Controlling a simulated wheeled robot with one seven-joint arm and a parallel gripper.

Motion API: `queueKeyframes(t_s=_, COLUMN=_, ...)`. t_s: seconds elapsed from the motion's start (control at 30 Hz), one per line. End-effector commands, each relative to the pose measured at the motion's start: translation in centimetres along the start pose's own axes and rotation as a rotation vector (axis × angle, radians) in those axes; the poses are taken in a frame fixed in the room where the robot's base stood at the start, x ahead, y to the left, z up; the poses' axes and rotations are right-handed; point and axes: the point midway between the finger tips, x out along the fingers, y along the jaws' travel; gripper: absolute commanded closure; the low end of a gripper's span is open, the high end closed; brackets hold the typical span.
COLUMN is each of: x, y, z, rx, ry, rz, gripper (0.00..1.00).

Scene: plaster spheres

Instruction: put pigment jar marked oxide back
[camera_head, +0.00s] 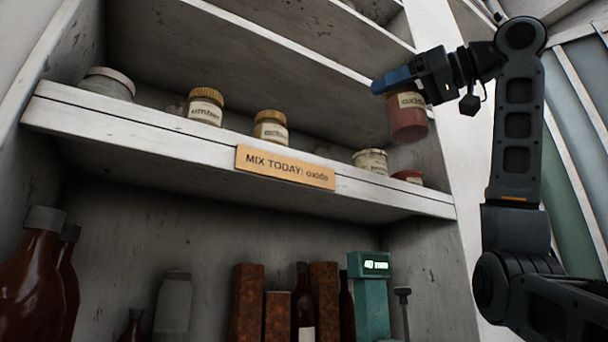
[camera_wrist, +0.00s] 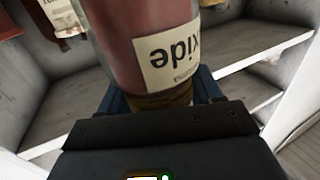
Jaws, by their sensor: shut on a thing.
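The oxide jar (camera_head: 408,122) holds red pigment and has a cream label reading "oxide". My gripper (camera_head: 402,82) is shut on it near its top and holds it above the right part of the shelf, apart from the board. In the wrist view the oxide jar (camera_wrist: 125,45) fills the middle, its label upside down, with my gripper (camera_wrist: 160,105) around its lid end. The shelf (camera_head: 90,108) has a white front edge with a tag (camera_head: 285,167) reading "MIX TODAY: oxide".
On the shelf stand the umber jar (camera_head: 205,107), another gold-lidded jar (camera_head: 271,128), a pale jar (camera_head: 371,161), a low red-topped jar (camera_head: 407,176) and a white-lidded jar (camera_head: 107,84). Below are brown bottles (camera_head: 30,262) and a teal device (camera_head: 370,295) showing "40 mm".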

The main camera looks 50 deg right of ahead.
Motion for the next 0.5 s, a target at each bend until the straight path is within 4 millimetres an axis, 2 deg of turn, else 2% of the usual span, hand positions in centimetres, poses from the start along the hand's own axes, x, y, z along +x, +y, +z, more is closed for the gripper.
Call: queueKeyframes(t_s=0.5, x=11.8, y=-0.1, z=-0.4, rx=0.002, ry=-0.002, rz=-0.002, gripper=0.86)
